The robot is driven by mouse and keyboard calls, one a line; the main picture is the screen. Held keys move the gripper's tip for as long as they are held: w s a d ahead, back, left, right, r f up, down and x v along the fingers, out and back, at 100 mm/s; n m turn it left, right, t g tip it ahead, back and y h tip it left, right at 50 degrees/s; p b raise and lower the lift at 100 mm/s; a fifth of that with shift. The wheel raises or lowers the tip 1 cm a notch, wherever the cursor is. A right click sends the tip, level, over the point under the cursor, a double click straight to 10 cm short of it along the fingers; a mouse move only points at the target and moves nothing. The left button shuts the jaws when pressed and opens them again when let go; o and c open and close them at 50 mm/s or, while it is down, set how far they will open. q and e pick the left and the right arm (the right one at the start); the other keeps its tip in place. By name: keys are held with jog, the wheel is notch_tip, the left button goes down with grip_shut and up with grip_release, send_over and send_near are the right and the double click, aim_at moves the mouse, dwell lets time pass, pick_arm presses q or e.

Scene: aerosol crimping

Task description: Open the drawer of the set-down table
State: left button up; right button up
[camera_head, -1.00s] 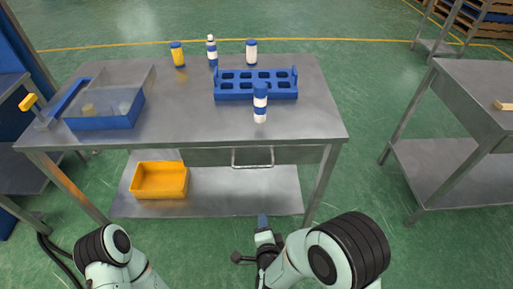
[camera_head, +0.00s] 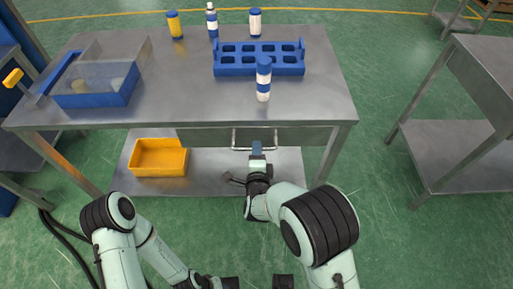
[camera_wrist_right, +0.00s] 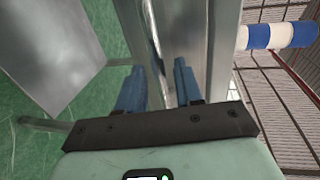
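The set-down table (camera_head: 190,105) has a shut grey drawer (camera_head: 305,136) under its top, with a metal bar handle (camera_head: 240,131) on the front. My right gripper (camera_head: 257,149) is at the handle, pointing at the drawer front. In the right wrist view, the right gripper's blue fingers (camera_wrist_right: 158,88) are spread apart. The handle bar (camera_wrist_right: 151,30) runs down into the gap between them, and the drawer front (camera_wrist_right: 190,35) is close ahead. Contact with the bar cannot be made out. My left arm is low at the left; its fingers are not visible.
On the tabletop stand a blue rack (camera_head: 260,69), a blue-and-white can (camera_head: 263,85) near the front edge, several containers at the back, and a clear-sided blue box (camera_head: 95,99). A yellow bin (camera_head: 158,158) sits on the lower shelf. Another table (camera_head: 495,75) stands right.

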jog(key=shift+x, duration=1)
grip_shut()
